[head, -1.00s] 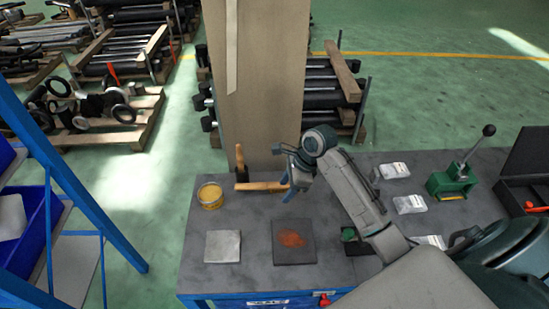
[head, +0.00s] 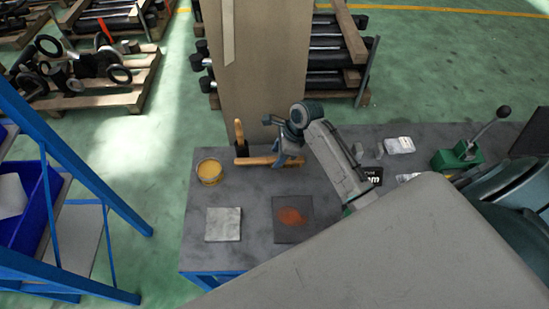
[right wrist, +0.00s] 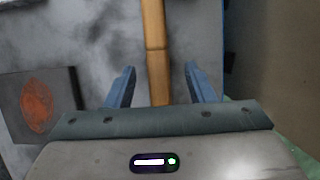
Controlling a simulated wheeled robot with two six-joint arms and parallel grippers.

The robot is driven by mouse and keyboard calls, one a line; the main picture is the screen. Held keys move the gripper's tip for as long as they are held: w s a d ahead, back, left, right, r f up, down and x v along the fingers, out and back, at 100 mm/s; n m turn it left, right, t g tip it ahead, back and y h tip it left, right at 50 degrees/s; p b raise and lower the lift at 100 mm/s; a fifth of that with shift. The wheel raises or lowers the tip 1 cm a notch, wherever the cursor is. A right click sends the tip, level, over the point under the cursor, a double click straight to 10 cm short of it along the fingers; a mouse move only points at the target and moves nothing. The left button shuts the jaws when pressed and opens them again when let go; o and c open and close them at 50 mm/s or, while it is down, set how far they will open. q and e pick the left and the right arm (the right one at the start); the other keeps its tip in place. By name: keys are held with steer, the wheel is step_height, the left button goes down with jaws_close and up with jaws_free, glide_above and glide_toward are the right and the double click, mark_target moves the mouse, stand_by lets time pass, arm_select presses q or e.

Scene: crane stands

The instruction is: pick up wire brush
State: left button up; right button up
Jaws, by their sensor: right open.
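A light wooden handle (head: 256,161), apparently the wire brush's, lies across the back of the grey worktable. Its bristles cannot be made out. My right gripper (head: 283,158) is over the right part of this handle, jaws open. In the right wrist view the handle (right wrist: 154,35) runs lengthwise between the two blue fingers of my right gripper (right wrist: 160,70), with a gap on both sides. Whether the fingers are level with it cannot be told. My left gripper is not in view.
A second wooden handle (head: 239,133) with a dark lower part stands behind the first, near a tall brown board (head: 265,70). A yellow tin (head: 210,171), a pale square plate (head: 223,224) and a dark plate with a rusty patch (head: 291,218) are in front. A green lever tool (head: 460,155) stands at right.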

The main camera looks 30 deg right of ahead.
steer(key=shift+x, duration=1.05)
steer(key=shift+a+f+p, duration=0.25)
steer(key=shift+p, duration=0.05)
steer(key=shift+f, duration=0.1)
jaws_close()
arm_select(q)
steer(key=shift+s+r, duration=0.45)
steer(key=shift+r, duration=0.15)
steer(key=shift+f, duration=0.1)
arm_select(e)
steer(key=shift+r, duration=0.2)
